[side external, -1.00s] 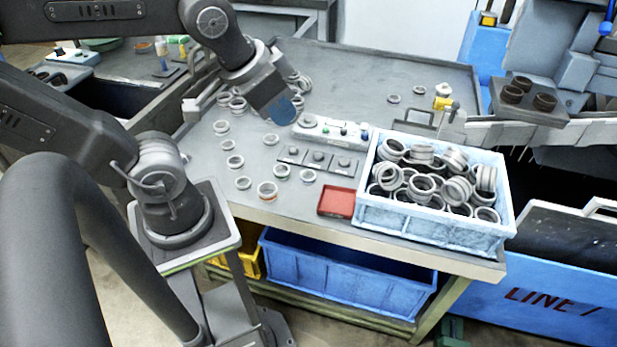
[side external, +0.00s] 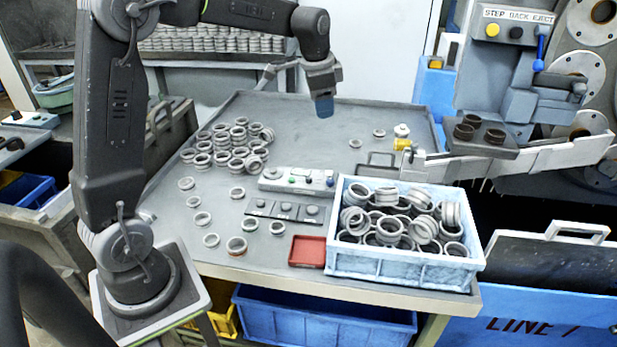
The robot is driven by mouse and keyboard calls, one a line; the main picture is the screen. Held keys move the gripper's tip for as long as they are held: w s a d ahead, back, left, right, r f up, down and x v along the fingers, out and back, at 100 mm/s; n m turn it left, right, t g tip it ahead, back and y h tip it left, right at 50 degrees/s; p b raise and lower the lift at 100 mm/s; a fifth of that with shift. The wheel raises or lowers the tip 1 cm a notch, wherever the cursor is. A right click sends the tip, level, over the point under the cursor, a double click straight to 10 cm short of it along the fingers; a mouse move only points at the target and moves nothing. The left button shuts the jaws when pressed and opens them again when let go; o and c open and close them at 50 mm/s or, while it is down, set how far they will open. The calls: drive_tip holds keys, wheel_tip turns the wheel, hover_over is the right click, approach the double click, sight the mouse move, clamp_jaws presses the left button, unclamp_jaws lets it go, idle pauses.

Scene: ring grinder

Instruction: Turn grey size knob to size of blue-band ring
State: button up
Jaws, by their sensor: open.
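My gripper (side external: 324,108) hangs pointing down, open, with blue at its tip, above the back part of the table. It holds nothing I can see. A pale control box (side external: 298,180) sits mid-table with a round grey knob (side external: 271,173) at its left end, apart from my gripper. The knob's marks are too small to read. In front lies a dark strip (side external: 285,210) with several small grey knobs or buttons. Loose grey rings (side external: 202,219) lie at the left front. One ring (side external: 237,246) has an orange-red band. I cannot make out a blue band on any ring.
A pale blue crate (side external: 400,265) full of rings stands at the right front, beside a red tray (side external: 307,251). Many rings (side external: 228,148) cluster at the back left. A chute (side external: 480,166) and machine stand at the right. The table's back middle is clear.

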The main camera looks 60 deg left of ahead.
drive_tip(key=w+a+f+m+g, duration=0.1)
drive_tip(key=w+a+f+m, duration=0.1)
drive_tip(key=w+a+f, duration=0.6)
drive_tip(key=m+g, duration=0.1)
drive_tip(key=m, duration=0.2)
approach(309, 177)
drive_tip(key=shift+h, duration=0.4)
drive_tip(key=f, duration=0.9)
drive_tip(key=shift+a+f, duration=0.2)
drive_tip(key=shift+a, duration=0.15)
drive_tip(key=shift+c, duration=0.2)
drive_tip(key=shift+n, duration=0.3)
drive_tip(key=c, duration=0.9)
